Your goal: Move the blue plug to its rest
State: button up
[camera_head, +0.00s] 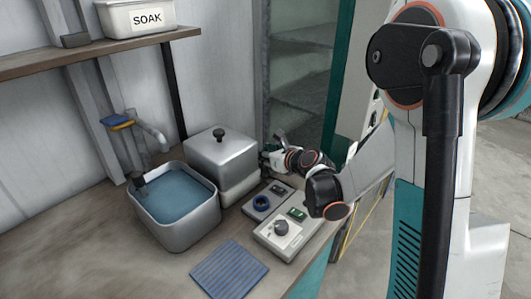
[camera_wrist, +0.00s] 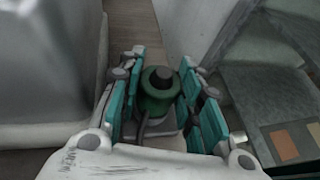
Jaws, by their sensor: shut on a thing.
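My gripper (camera_head: 277,150) is to the right of the lidded metal box. In the wrist view its teal-padded fingers (camera_wrist: 162,103) are on both sides of a dark green cylinder (camera_wrist: 157,102) with a black top, and they are shut on it. A dark cable or loop shows at the cylinder's near side. It looks green, not blue, and I cannot make it out in the head view. A blue ring (camera_head: 261,203) sits on a small grey panel (camera_head: 276,191) on the bench. I cannot tell whether this ring is the blue plug or its rest.
A basin of blue water (camera_head: 176,199) stands left of the lidded metal box (camera_head: 221,158). A control box with a knob (camera_head: 291,236) and a blue striped mat (camera_head: 229,270) lie in front. A blue-topped tap (camera_head: 117,121) and a shelf with a SOAK tub (camera_head: 136,17) are behind.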

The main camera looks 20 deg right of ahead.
jog(key=o, duration=1.2)
jog(key=shift+r, duration=0.1)
